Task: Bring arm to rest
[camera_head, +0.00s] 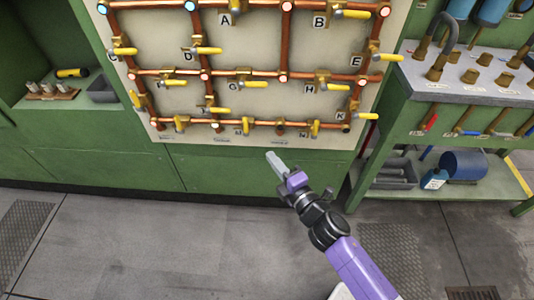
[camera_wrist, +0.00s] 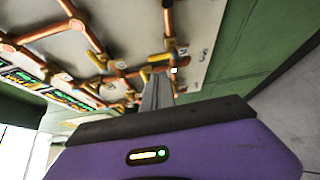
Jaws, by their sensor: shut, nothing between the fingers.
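My gripper (camera_head: 273,158) is at the end of my purple and black arm, in front of the lower edge of the pipe panel in the head view. Its grey fingers are shut together with nothing between them. In the wrist view the gripper (camera_wrist: 157,82) also shows shut, pointing toward the copper pipes and yellow valve handles. It appears apart from the panel, though the exact gap is hard to tell. My arm reaches up and left from the bottom right of the head view.
A cream panel (camera_head: 160,103) with copper pipes and lettered yellow valves stands ahead. A green workbench (camera_head: 405,130) with pipe fittings and a lower shelf is at the right. A recess at left holds a small grey bin (camera_head: 102,90). The grey floor (camera_head: 180,240) is clear at left.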

